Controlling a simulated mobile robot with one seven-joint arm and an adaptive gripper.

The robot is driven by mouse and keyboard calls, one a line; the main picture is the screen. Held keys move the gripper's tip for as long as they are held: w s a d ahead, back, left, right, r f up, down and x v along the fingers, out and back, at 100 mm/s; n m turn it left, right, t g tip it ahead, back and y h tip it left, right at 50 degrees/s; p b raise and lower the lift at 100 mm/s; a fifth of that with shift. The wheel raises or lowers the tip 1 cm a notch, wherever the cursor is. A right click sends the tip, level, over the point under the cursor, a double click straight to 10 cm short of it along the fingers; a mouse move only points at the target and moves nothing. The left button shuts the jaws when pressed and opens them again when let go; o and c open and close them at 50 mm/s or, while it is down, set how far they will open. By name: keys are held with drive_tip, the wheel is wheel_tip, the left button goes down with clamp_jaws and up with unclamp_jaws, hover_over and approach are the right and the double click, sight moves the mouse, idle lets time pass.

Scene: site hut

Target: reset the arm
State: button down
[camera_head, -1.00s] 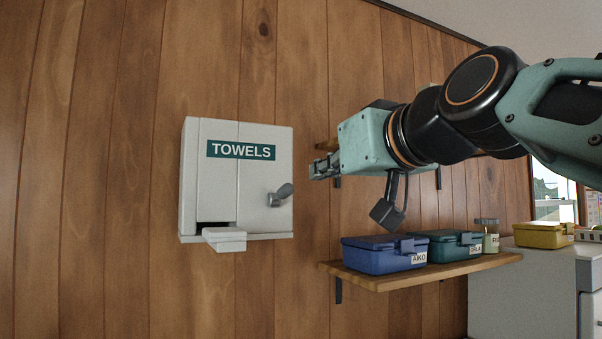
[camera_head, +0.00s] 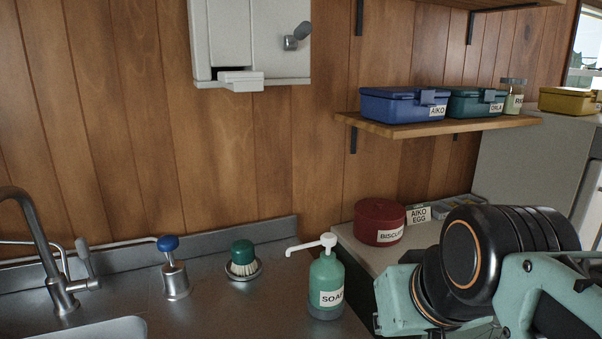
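My arm (camera_head: 470,260) shows at the lower right of the head view, folded low in front of the counter. Its wrist end (camera_head: 393,301) is beside the soap bottle, at its right in the picture. The fingers of my gripper cannot be seen; they are out of frame or hidden behind the wrist. The towel dispenser (camera_head: 215,45) hangs on the wooden wall at the top, with its grey lever (camera_head: 297,36) on the right side and a pale piece sticking out below. My arm is well apart from it.
The soap pump bottle (camera_head: 325,283) stands near my arm. A scrub brush (camera_head: 243,258), a blue-topped dispenser (camera_head: 172,268) and a tap (camera_head: 45,250) are at the sink. A red biscuit tin (camera_head: 379,221) stands behind my arm. The wall shelf (camera_head: 400,129) holds lunch boxes (camera_head: 402,104).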

drive_tip(key=s+d+f+g, duration=0.1)
drive_tip(key=s+d+f, duration=0.15)
drive_tip(key=f, duration=0.25)
wheel_tip(320, 180, up, 22)
drive_tip(key=a+p, duration=0.1)
drive_tip(key=p, duration=2)
drive_tip(key=shift+s+m+h, duration=0.3)
drive_tip(key=shift+h, duration=0.1)
